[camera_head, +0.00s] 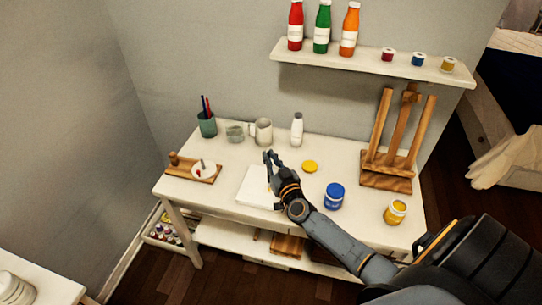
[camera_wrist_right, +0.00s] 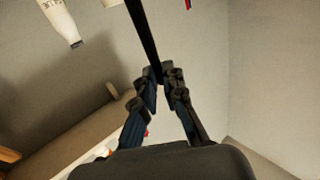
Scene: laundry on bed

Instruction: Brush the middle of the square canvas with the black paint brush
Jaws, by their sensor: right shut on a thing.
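The square canvas (camera_head: 253,186) is a white panel lying flat on the white table. My right forearm and gripper cover part of its right side. My right gripper (camera_head: 268,157) reaches over the canvas's right and far edge, with its fingers pointing to the back of the table. In the right wrist view the right gripper (camera_wrist_right: 162,88) is shut on the black paint brush (camera_wrist_right: 142,32), whose dark shaft runs up out of the frame. My left gripper is not in view.
The table (camera_head: 228,160) also bears a green cup of brushes (camera_head: 207,124), a mug (camera_head: 262,131), a white bottle (camera_head: 297,128), a blue jar (camera_head: 335,196), a yellow jar (camera_head: 395,212) and a wooden easel (camera_head: 388,181). A wall shelf (camera_head: 340,59) with bottles hangs above.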

